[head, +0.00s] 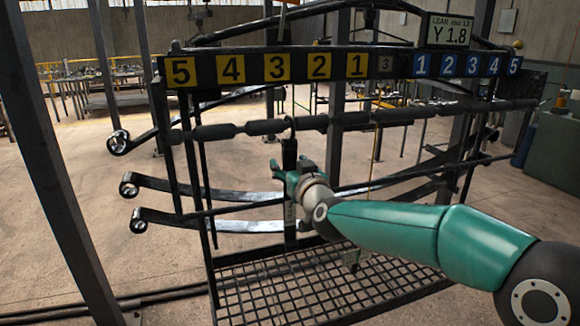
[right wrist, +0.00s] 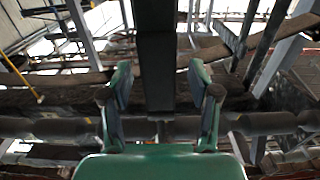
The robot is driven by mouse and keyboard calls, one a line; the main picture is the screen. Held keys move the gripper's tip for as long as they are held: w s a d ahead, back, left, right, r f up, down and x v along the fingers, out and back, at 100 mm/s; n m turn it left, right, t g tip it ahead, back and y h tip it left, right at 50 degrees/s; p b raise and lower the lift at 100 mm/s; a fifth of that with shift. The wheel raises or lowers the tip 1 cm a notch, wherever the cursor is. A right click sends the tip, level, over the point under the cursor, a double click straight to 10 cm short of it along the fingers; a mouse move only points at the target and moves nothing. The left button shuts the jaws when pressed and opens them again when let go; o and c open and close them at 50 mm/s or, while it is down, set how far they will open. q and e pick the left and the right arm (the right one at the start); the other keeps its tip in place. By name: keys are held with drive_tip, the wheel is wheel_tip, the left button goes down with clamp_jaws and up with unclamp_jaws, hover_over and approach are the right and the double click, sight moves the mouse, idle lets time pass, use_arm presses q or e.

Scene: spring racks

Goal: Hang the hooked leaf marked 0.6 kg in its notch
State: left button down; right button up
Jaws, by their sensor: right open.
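A dark upright hooked leaf (head: 290,153) hangs in the head view, its hook over the lumpy notched bar (head: 218,131) below the yellow numbers. A pale label on its lower part is too small to read, so I cannot confirm 0.6 kg. Its exact notch is unclear. My right gripper (head: 288,174) is open at the leaf's middle. In the right wrist view, the open fingers (right wrist: 161,85) stand either side of the dark leaf (right wrist: 156,60), with gaps visible on both sides. My left gripper is not in view.
The number board (head: 298,67) carries yellow and blue numbers, with a "Y 1.8" sign (head: 450,32) above. Long curved springs (head: 165,184) stick out left. A mesh tray (head: 255,291) lies below. A thin yellow cord (head: 373,150) hangs right of my gripper. A post (head: 55,170) stands left.

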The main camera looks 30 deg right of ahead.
drive_tip(key=shift+f, duration=0.2)
drive_tip(key=p+v, duration=0.2)
drive_tip(key=v, duration=2)
drive_tip(key=shift+p, duration=0.4)
drive_tip(key=shift+r, duration=0.15)
